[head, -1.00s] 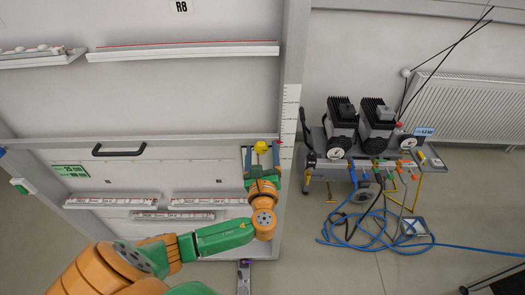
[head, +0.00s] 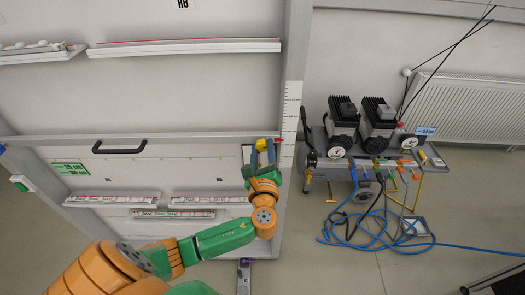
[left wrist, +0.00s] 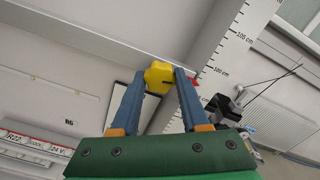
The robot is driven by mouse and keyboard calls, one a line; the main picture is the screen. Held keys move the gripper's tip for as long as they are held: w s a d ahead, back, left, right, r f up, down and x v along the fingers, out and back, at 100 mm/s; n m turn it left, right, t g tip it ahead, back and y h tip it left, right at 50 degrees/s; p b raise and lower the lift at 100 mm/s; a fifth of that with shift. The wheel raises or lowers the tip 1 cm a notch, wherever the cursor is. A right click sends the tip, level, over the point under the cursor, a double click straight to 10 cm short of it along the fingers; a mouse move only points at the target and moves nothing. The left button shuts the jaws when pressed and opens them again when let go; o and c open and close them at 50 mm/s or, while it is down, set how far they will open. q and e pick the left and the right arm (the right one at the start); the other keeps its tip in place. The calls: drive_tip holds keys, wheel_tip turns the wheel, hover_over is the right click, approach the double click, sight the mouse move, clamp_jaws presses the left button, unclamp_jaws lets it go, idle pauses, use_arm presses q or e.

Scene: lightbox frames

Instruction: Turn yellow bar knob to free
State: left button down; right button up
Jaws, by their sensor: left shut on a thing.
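The yellow bar knob (head: 262,144) sits at the right end of the horizontal rail on the tall grey frame. It also shows in the left wrist view (left wrist: 158,76), between the blue finger tips. My left gripper (head: 263,153) reaches up to it from below and is shut on the knob, one finger on each side. The fingers hide part of the knob's sides, so its exact turn angle is hard to tell. A small red part (head: 279,140) lies just right of the knob. My right gripper is in neither view.
A black handle (head: 119,148) is on the rail to the left. A height scale (head: 290,115) runs up the post on the right. A cart with pumps (head: 343,125) and blue hoses (head: 345,235) stand right of the frame. Open floor lies between.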

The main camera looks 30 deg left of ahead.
use_arm(q)
drive_tip(key=n+b, duration=0.1)
drive_tip(key=n, duration=0.3)
drive_tip(key=shift+n+b, duration=0.35)
drive_tip(key=shift+n, duration=0.05)
drive_tip(key=n+b, duration=0.1)
drive_tip(key=n, duration=0.2)
drive_tip(key=shift+n+b, duration=0.3)
drive_tip(key=shift+b, duration=0.1)
drive_tip(key=n+b, duration=0.2)
drive_tip(key=n, duration=0.3)
drive_tip(key=shift+r, duration=0.1)
drive_tip(key=shift+r+n+b, duration=0.1)
drive_tip(key=shift+n+b, duration=0.55)
drive_tip(key=shift+n, duration=0.35)
drive_tip(key=shift+c, duration=2)
unclamp_jaws()
drive_tip(key=shift+d, duration=0.1)
